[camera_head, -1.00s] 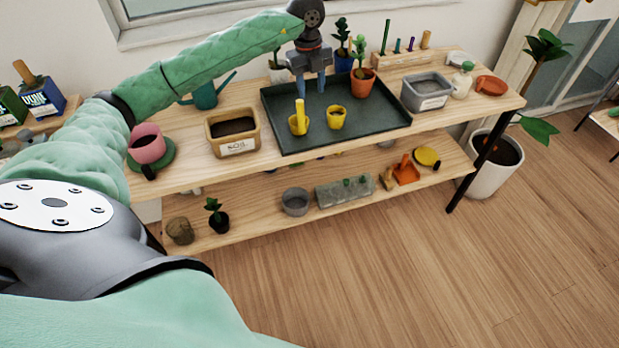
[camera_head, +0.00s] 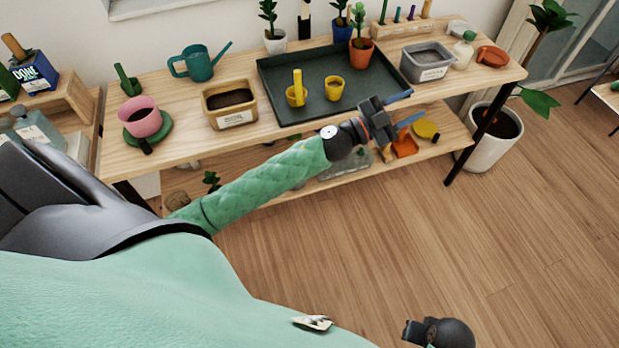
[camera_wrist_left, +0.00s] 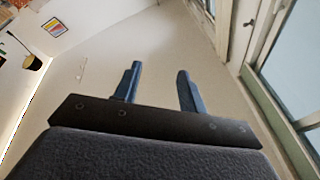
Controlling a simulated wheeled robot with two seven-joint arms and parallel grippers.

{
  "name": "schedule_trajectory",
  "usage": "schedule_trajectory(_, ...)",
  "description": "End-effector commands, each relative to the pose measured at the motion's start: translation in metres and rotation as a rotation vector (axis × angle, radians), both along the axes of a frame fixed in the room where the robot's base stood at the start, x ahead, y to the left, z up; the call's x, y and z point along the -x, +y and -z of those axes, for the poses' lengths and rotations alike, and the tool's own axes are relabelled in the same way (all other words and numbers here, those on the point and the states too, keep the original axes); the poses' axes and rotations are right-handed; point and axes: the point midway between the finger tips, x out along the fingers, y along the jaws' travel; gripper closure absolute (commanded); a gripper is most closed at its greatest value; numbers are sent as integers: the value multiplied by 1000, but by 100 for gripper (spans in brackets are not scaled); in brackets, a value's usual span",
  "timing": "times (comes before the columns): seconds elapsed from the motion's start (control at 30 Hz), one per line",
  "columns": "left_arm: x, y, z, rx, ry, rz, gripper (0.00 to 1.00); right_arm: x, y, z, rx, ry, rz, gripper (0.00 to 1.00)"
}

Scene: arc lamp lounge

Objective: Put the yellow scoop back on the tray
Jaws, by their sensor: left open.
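The yellow scoop (camera_head: 297,95) stands with its handle up on the dark green tray (camera_head: 380,90), on the bench top. A yellow pot (camera_head: 334,88) is to its right on the tray. My left gripper (camera_head: 417,104) is to the right of the scoop in the head view, in front of the tray's right part, apart from the scoop. Its blue fingers are open, and in the left wrist view (camera_wrist_left: 155,85) nothing is between them.
A soil box (camera_head: 231,104) and a pink pot (camera_head: 145,121) stand left of the tray. An orange-potted plant (camera_head: 361,52) is at the tray's back right, with a grey tub (camera_head: 426,63) beyond its right edge. The floor in front is clear.

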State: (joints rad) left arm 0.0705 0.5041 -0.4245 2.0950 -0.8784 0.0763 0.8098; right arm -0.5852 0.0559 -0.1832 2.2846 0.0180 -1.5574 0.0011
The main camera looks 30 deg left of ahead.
Motion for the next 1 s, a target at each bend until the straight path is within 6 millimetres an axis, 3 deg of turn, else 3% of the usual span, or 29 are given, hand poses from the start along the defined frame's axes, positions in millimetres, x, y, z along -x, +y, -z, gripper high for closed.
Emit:
schedule_trajectory(0.17, 10, 36, 58, 135, 243, -306, 59, 0, 0, 0, 0, 0, 0, 64)
schedule_trajectory(0.27, 25, 56, 103, 166, 421, -461, 59, 0, 0, 0, 0, 0, 0, 64)
schedule_trajectory(0.37, 54, 72, 155, 168, 624, -593, 59, 0, 0, 0, 0, 0, 0, 64)
schedule_trajectory(0.57, 145, 83, 256, 96, 1090, -761, 59, 0, 0, 0, 0, 0, 0, 64)
schedule_trajectory(0.7, 231, 76, 310, 3, 1428, -779, 59, 0, 0, 0, 0, 0, 0, 64)
schedule_trajectory(0.8, 286, 66, 331, -62, 1627, -748, 59, 0, 0, 0, 0, 0, 1, 64)
schedule_trajectory(0.9, 327, 58, 342, -114, 1769, -705, 59, 0, 0, 0, 0, 0, 1, 64)
schedule_trajectory(1.0, 351, 53, 346, -146, 1849, -674, 59, 0, 0, 0, -1, 0, 1, 64)
